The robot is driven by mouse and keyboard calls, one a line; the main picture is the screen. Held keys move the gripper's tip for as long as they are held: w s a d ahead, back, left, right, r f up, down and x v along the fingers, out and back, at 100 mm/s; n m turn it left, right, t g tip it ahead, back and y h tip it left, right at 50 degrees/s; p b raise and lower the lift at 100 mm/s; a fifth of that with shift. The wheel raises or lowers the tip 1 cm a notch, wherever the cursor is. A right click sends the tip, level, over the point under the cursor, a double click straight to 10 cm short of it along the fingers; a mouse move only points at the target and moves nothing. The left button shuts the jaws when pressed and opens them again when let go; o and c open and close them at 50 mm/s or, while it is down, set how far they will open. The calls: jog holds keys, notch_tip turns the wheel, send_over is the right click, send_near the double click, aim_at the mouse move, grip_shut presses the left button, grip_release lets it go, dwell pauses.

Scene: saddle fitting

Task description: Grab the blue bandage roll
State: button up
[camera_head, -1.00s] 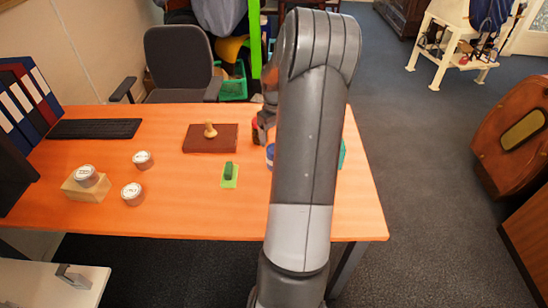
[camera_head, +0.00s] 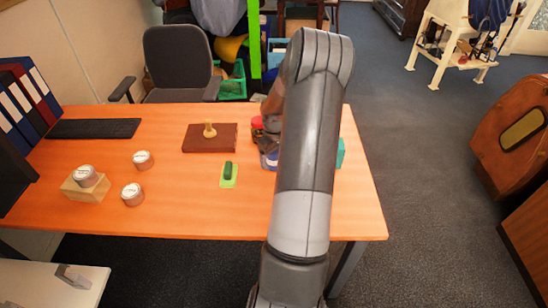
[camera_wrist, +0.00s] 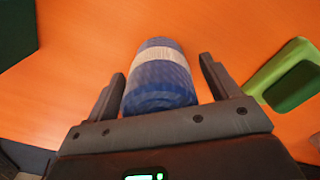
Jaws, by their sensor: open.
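The blue bandage roll (camera_wrist: 158,77) has a pale band around it and lies on the orange desk in the wrist view. My gripper (camera_wrist: 158,75) is open, with one finger on each side of the roll. Small gaps show between the fingers and the roll, and the roll's near end is close to the palm. In the head view the roll (camera_head: 269,160) is mostly hidden behind my arm and gripper.
A green object on a light green pad (camera_head: 229,182) lies left of the roll. A red-lidded jar (camera_head: 257,123) stands behind it, and a teal object (camera_head: 340,153) shows right of my arm. A brown board (camera_head: 195,138) lies further left. The desk (camera_head: 190,215) is clear in front.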

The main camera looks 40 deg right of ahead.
jog(key=shift+c, duration=0.2)
jog(key=c, duration=1.1)
jog(key=shift+o, duration=0.2)
jog(key=shift+r, duration=0.1)
